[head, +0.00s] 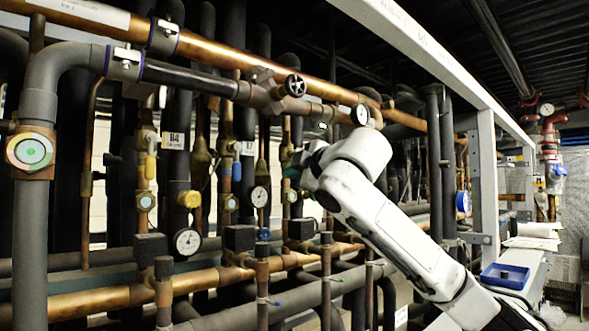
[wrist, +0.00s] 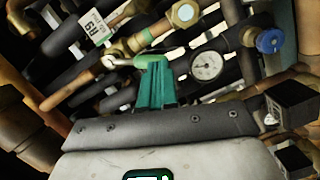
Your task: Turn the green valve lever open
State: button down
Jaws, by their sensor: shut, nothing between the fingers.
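My gripper (wrist: 156,78) shows in the wrist view as dark teal fingers, closed together with nothing between them. A brighter green piece, which looks like the green valve lever (wrist: 150,60), lies right at the fingertips. A pale metal stem (wrist: 117,62) runs left from it toward a brass valve. The fingertips look touching or very close to the lever; I cannot tell which. In the head view my gripper (head: 292,172) reaches in among the pipes at the middle, and the lever cannot be made out there.
A pressure gauge (wrist: 206,66) and a blue knob (wrist: 270,41) sit to the right of the fingers in the wrist view. Copper and black pipes crowd the rack. Valves with yellow (head: 150,166) and blue (head: 237,170) levers stand left. A white frame post (head: 487,180) stands right.

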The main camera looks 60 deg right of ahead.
jog(key=n, duration=0.1)
jog(key=d+f+n+b, duration=0.1)
jog(key=shift+s+d+n+h, duration=0.2)
jog(key=shift+d+n+h, duration=0.1)
jog(key=shift+n, duration=0.1)
jog(key=shift+d+f, duration=0.2)
dwell(2.9)
jog(key=shift+a, duration=0.1)
